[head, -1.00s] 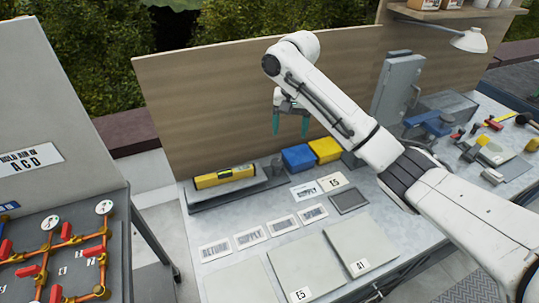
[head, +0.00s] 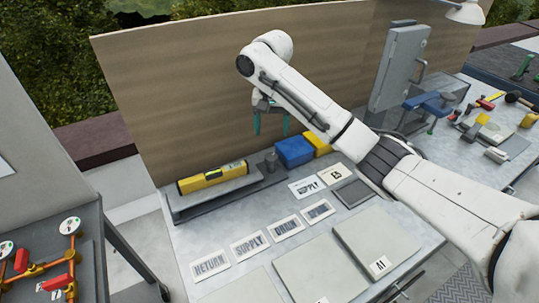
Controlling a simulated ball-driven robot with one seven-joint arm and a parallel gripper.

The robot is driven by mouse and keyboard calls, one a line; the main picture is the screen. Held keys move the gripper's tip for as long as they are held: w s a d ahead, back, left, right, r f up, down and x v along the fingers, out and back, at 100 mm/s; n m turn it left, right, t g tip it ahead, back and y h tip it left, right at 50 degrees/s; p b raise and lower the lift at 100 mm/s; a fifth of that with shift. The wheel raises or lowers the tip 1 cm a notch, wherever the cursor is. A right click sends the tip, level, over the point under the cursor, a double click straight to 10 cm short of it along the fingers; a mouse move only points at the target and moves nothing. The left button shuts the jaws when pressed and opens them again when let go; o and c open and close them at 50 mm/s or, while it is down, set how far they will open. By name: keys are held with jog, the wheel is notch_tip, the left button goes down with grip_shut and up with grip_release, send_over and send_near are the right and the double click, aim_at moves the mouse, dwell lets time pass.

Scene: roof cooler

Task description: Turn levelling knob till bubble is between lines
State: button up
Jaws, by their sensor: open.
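A yellow spirit level (head: 213,177) lies on a long grey bar (head: 215,198) at the back left of the workbench. A small dark grey knob (head: 271,162) stands at the right end of the bar. My gripper (head: 271,124) has teal fingers pointing down, open and empty. It appears above and behind the knob in the picture, apart from it.
Blue and yellow bins (head: 294,151) stand right of the knob. Label cards (head: 250,245) and flat grey plates (head: 374,241) lie in front. A wooden panel (head: 180,90) rises behind. A pipe board with red handles (head: 40,270) is at left.

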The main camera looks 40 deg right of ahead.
aim_at(271, 156)
notch_tip(271, 156, down, 10)
jog(key=shift+r+b, duration=0.1)
jog(key=shift+b, duration=0.7)
jog(key=shift+c, duration=0.3)
jog(key=c, duration=1)
jog(key=shift+r, duration=0.1)
jog(key=shift+a+r+n+p, duration=0.15)
jog(key=shift+n+p, duration=0.15)
jog(key=shift+p, duration=0.6)
